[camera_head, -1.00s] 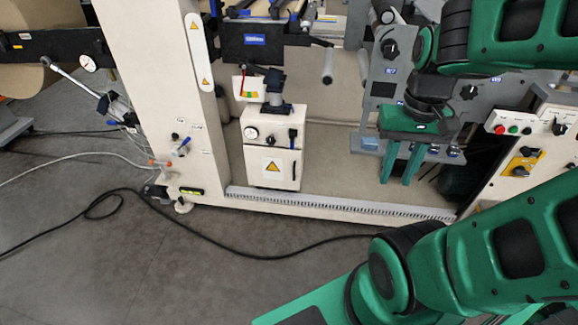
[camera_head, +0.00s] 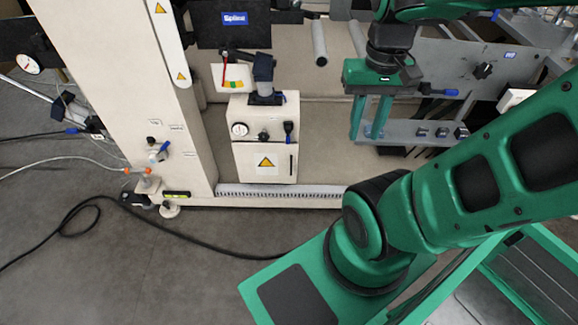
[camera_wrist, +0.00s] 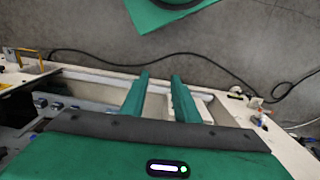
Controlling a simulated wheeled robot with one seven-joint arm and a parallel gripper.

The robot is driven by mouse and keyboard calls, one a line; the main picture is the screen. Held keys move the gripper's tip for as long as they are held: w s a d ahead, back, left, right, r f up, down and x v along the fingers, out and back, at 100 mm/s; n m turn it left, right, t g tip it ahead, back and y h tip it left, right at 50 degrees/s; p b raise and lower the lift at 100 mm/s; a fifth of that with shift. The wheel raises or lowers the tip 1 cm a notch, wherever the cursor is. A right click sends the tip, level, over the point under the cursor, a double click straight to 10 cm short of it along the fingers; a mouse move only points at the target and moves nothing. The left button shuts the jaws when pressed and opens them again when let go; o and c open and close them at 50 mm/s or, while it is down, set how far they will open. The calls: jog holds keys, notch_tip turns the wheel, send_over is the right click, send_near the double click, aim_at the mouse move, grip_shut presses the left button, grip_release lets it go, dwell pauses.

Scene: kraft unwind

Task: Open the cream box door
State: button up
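The cream box (camera_head: 250,108) stands on the machine's lower frame in the head view. Its door (camera_head: 248,160) looks closed, with a yellow warning triangle and a thin dark handle (camera_head: 291,164) on the right edge. A gauge, a black knob and a dark lever sit above the door. My green gripper (camera_head: 365,136) is to the right of the box, apart from it, fingers pointing down. In the wrist view my gripper (camera_wrist: 160,77) shows two spread fingers with nothing held. A cream surface shows between and behind them there; I cannot tell whether it is the box.
A thick cream column (camera_head: 115,90) rises left of the box. A grey plate with knobs (camera_head: 440,131) is behind my gripper. Black cable (camera_head: 170,235) lies on the open grey floor in front.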

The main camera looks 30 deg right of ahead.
jog(key=n+t+h, duration=0.2)
jog(key=t, duration=0.2)
send_over(291, 166)
jog(key=s+a, duration=0.1)
jog(key=s, duration=0.2)
notch_tip(291, 166, down, 44)
jog(key=x, duration=1)
jog(key=shift+w+f, duration=0.15)
jog(key=shift+f, duration=0.2)
jog(key=shift+c, duration=0.7)
grip_shut()
